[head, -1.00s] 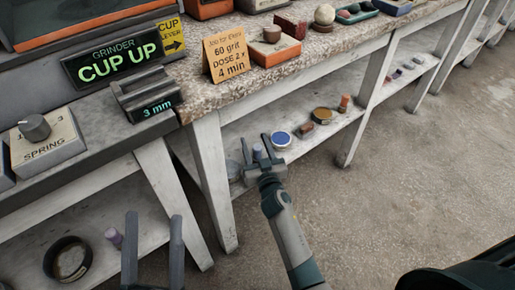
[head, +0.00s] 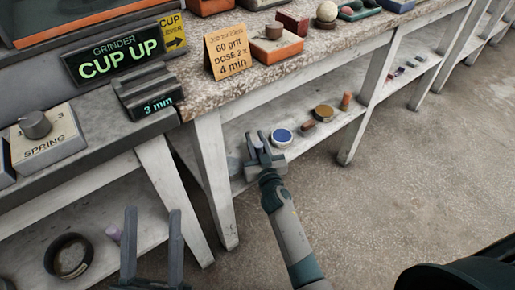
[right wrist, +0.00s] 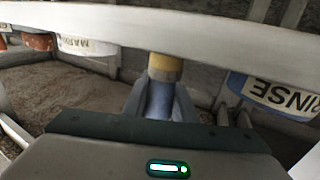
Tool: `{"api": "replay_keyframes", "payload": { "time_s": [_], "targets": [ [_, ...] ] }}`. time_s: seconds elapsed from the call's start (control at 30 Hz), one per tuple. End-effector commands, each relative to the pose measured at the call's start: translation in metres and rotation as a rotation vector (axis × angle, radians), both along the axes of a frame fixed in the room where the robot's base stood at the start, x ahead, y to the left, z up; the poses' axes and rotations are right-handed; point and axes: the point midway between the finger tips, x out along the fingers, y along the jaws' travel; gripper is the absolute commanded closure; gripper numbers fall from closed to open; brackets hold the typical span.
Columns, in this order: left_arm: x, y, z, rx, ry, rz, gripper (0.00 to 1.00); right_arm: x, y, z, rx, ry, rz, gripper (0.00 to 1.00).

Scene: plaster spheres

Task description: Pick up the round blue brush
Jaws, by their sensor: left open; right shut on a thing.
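The round blue brush (right wrist: 161,97) is a blue cylinder with a tan band at its top in the right wrist view. It stands between the fingers of my right gripper (right wrist: 158,108), which is shut on it. In the head view my right gripper (head: 259,150) is over the lower shelf, and only a small pale blue part of the brush (head: 258,145) shows between its fingers. I cannot tell whether it still touches the shelf. My left gripper (head: 152,225) is open and empty at the lower left.
The lower shelf (head: 232,205) also bears a blue-rimmed white round thing (head: 283,135), a brown block (head: 308,126), a brassy tin (head: 323,112) and an orange cylinder (head: 346,101). The bench top (head: 270,73) overhangs it. A table leg (head: 215,180) stands left of my right gripper.

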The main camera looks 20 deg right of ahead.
Motion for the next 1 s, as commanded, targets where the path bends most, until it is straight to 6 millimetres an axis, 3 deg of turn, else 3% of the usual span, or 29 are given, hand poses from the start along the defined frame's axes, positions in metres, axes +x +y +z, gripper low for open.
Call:
{"api": "replay_keyframes", "payload": {
  "time_s": [0.3,0.47,0.73,1.0],
  "targets": [
    [0.003,-0.003,-0.001,0.012,0.032,-0.005,0.48,0.0,0.0,0.01,-0.001,-0.001,0.001,0.98],
    [0.002,-0.012,-0.024,0.046,0.166,-0.023,0.48,0.0,0.0,0.025,-0.002,-0.001,0.0,0.98],
    [0.025,-0.012,-0.06,0.124,0.369,-0.023,0.48,-0.001,0.0,0.045,-0.001,-0.001,0.001,0.98],
    [0.038,-0.004,-0.112,0.216,0.651,-0.027,0.48,-0.038,-0.014,0.067,-0.001,-0.001,0.0,0.98]
  ]
}}
